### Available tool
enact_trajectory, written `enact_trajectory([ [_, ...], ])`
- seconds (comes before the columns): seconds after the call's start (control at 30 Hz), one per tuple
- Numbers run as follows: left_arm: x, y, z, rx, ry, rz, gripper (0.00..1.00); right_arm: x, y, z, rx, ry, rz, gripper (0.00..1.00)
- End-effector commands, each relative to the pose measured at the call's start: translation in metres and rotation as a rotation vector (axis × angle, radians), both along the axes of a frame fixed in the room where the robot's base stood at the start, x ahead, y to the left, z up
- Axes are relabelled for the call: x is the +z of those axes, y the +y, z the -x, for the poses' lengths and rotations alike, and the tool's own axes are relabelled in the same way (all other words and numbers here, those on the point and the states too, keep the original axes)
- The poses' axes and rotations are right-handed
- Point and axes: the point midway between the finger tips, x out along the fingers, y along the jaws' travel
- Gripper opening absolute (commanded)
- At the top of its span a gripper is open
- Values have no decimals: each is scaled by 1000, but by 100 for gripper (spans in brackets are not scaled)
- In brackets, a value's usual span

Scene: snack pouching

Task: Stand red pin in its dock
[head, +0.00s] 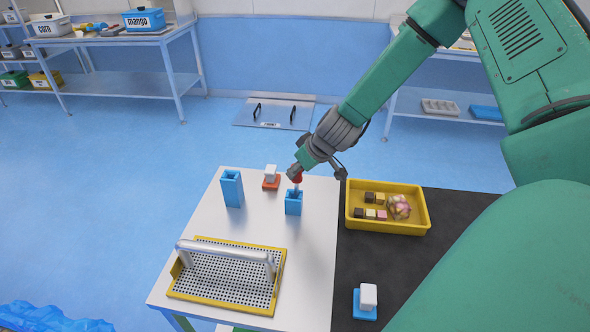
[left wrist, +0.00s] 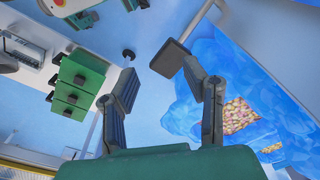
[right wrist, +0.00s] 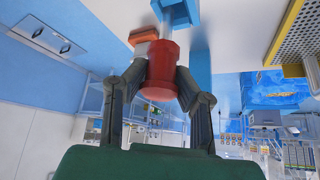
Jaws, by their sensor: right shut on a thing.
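The red pin (head: 298,177) has a red head and a pale shaft. It stands roughly upright over the short blue square dock (head: 293,204) on the white table, its shaft at the dock's mouth; how deep it sits is hidden. My right gripper (head: 299,172) is shut on the pin's red head, which also shows between the fingers in the right wrist view (right wrist: 163,72). The dock's blue edge (right wrist: 180,8) shows beyond it there. My left gripper (left wrist: 150,65) is open and empty in the left wrist view, and is outside the head view.
A taller blue holder (head: 231,189) and a white block on a red base (head: 271,178) stand near the dock. A perforated yellow-rimmed tray (head: 172,290) with a handle lies in front. A yellow bin (head: 390,227) with snacks is right of the dock.

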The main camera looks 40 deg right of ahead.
Motion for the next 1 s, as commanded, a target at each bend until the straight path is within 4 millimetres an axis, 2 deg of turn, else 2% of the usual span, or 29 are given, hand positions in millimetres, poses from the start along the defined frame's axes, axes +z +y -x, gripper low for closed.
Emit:
enact_trajectory([
  [1.0,2,0,0,0,0,0,40,1,-1,0,0,-1,4,0],
])
